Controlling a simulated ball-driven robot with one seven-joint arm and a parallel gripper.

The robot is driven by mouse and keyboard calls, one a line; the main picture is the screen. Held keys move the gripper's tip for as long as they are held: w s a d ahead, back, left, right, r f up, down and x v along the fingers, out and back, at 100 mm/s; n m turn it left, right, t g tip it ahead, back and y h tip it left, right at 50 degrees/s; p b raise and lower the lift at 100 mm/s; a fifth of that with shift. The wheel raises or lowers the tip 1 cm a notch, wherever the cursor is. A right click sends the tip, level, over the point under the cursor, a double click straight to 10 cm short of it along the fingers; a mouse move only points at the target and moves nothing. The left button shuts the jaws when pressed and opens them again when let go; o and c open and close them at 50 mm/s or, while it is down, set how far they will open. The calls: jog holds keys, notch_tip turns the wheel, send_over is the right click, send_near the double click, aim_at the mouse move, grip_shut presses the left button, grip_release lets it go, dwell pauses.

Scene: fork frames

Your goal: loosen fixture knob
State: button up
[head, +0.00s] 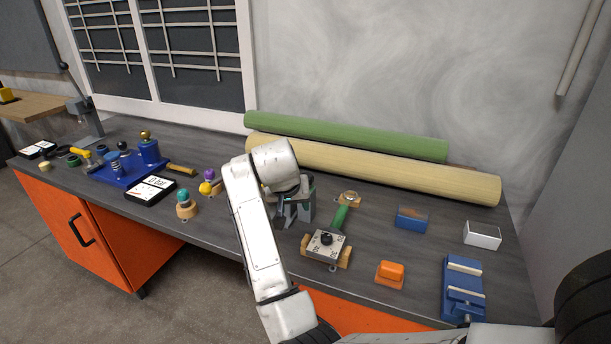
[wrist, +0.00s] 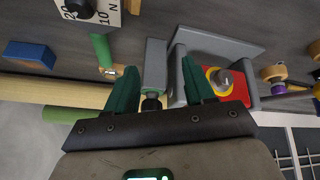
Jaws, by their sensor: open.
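A grey fixture (head: 306,209) stands on the bench, partly hidden by my arm in the head view. The wrist view shows its grey plates (wrist: 218,42) and a red part with a yellow ring (wrist: 238,92). A silver round knob (wrist: 222,79) sits on the yellow ring, just right of my right finger. A small dark knob (wrist: 152,104) shows between my fingers, below a grey block (wrist: 155,65). My gripper (wrist: 160,72) is open, its green fingers on either side of the block. I cannot tell whether they touch it, or which knob is the fixture knob.
A blue box (head: 412,217), a white box (head: 482,235), an orange block (head: 390,270) and a blue vise (head: 462,290) stand further right. Long rolls (head: 390,172) lie behind.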

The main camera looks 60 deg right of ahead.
jog(key=w+d+r+m+g+y, duration=0.15)
jog(key=d+r+m, duration=0.45)
jog(key=r, duration=0.6)
jog(key=shift+n+t, duration=0.25)
jog(key=shift+n, duration=0.25)
jog(key=x, duration=0.5)
jog(key=d+x, duration=0.1)
jog(key=x, duration=0.5)
jog(key=shift+w+d+r, duration=0.1)
jog(key=shift+c, duration=0.3)
jog(key=c, duration=0.7)
jog(key=shift+r, duration=0.1)
